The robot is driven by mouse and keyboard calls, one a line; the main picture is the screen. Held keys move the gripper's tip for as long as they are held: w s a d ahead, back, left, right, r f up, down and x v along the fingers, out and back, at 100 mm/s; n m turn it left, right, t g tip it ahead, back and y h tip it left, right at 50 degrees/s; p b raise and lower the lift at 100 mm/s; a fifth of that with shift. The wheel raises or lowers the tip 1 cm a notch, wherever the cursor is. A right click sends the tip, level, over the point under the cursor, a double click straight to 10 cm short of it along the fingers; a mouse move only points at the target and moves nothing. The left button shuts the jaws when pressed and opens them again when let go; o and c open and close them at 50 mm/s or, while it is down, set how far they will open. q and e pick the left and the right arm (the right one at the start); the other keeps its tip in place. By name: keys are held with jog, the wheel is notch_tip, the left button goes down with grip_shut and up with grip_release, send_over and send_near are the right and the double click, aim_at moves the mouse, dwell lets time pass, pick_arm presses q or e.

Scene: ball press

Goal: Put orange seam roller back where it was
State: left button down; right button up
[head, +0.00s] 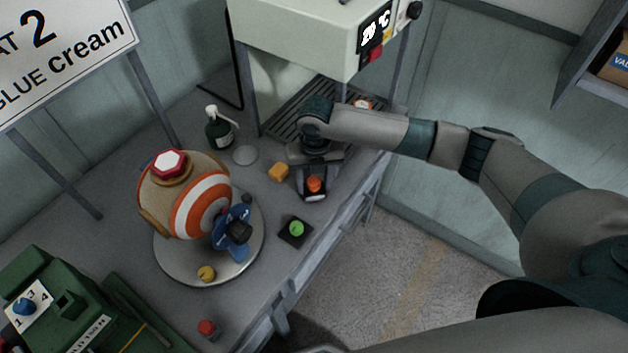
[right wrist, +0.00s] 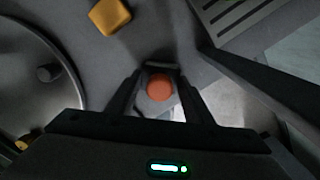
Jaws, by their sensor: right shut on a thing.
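The orange seam roller (head: 315,184) shows as a round orange top in the head view, at the table's right side. My right gripper (head: 312,188) reaches down over it from the heated press, with its fingers on either side. In the right wrist view the orange top (right wrist: 159,88) sits between the two fingertips (right wrist: 160,95), and the jaws are shut on it. A dark piece with a pale patch lies around or under the roller; I cannot tell whether the roller touches it or the table. My left gripper is not in view.
A striped ball (head: 200,205) with a blue tool stands on a round turntable (head: 180,272). The press (head: 300,35) stands behind; the table's front edge is close.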

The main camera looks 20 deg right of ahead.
aim_at(315, 181)
jog(key=shift+f, duration=0.1)
jog(key=o, duration=1.1)
notch_tip(315, 181, up, 12)
jog(key=b, duration=0.3)
jog(key=shift+b, duration=0.3)
jog(key=shift+s+d, duration=0.1)
jog(key=shift+s, duration=0.05)
